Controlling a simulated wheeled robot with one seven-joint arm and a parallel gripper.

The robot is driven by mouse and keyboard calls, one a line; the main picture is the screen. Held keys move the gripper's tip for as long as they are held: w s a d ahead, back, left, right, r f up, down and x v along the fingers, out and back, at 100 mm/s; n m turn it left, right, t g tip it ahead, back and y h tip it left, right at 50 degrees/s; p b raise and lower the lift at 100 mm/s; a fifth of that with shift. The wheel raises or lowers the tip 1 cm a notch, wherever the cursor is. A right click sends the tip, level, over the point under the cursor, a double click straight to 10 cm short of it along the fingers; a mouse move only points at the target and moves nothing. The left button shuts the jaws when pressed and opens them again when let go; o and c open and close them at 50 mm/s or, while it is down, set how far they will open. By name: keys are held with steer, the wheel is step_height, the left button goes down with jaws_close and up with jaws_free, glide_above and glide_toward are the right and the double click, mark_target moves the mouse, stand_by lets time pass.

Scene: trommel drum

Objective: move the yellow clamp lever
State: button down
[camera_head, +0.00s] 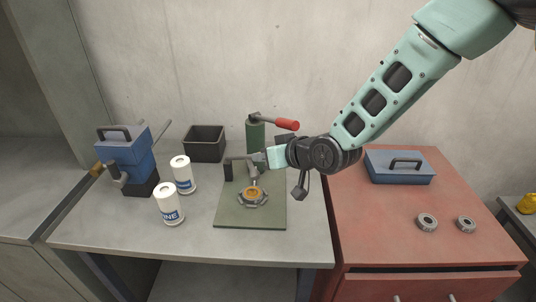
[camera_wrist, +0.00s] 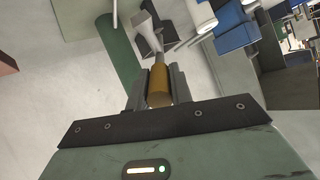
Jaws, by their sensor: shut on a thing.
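The yellow clamp lever's grip (camera_wrist: 160,86) shows in the wrist view as an ochre cylinder between the two fingers. A thin metal rod runs from its far end to a grey metal piece (camera_wrist: 147,33). My gripper (camera_wrist: 159,80) is shut on this grip, with one finger along each side. In the head view my gripper (camera_head: 259,158) is above the green base plate (camera_head: 232,215), in front of the green post (camera_head: 255,138). The yellow grip cannot be made out there. Below the gripper, an orange disc sits in a grey ring (camera_head: 252,199) on the plate.
A red-handled lever (camera_head: 287,125) tops the green post close behind my gripper. Left are two white cans (camera_head: 181,175), a black bin (camera_head: 205,142) and a blue machine (camera_head: 126,155). A blue toolbox (camera_head: 400,168) and two metal rings (camera_head: 427,222) sit on the red cabinet.

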stand_by(0.3)
steer(key=c, duration=1.3)
jaws_free()
steer(key=shift+o, duration=0.2)
steer(key=shift+d+r, duration=0.1)
steer(key=v, duration=1.7)
steer(key=shift+b, duration=0.35)
steer(key=shift+s+r, duration=0.1)
